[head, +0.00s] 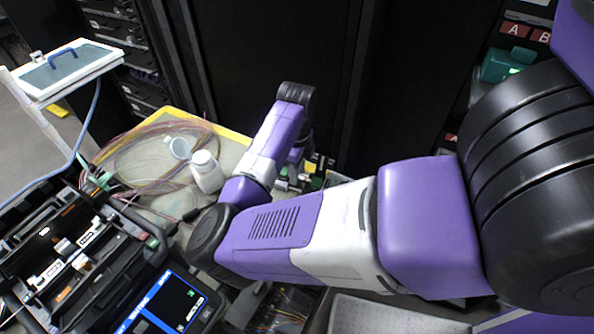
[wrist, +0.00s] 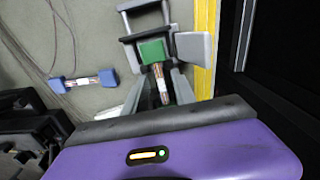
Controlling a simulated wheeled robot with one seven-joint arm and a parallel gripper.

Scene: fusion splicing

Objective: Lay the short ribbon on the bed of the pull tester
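In the wrist view, a short ribbon (wrist: 162,84) with pale and reddish bands runs from a green end block (wrist: 152,51) back towards my gripper (wrist: 160,84). The grey fingers stand on either side of it; whether they touch it I cannot tell. The green block lies over a grey device with a dark crossbar (wrist: 145,34) and a side block (wrist: 193,47), which looks like the pull tester. Its bed is mostly covered. In the head view my arm hides most of this; a green end (head: 317,183) shows beside it.
Another short strip with blue ends (wrist: 82,80) lies on the mat to the left. The head view shows a white bottle (head: 207,172), loose looped fibres (head: 135,150), the splicer (head: 75,245) at left and a pale tray (head: 385,318) in front. A dark cabinet stands behind.

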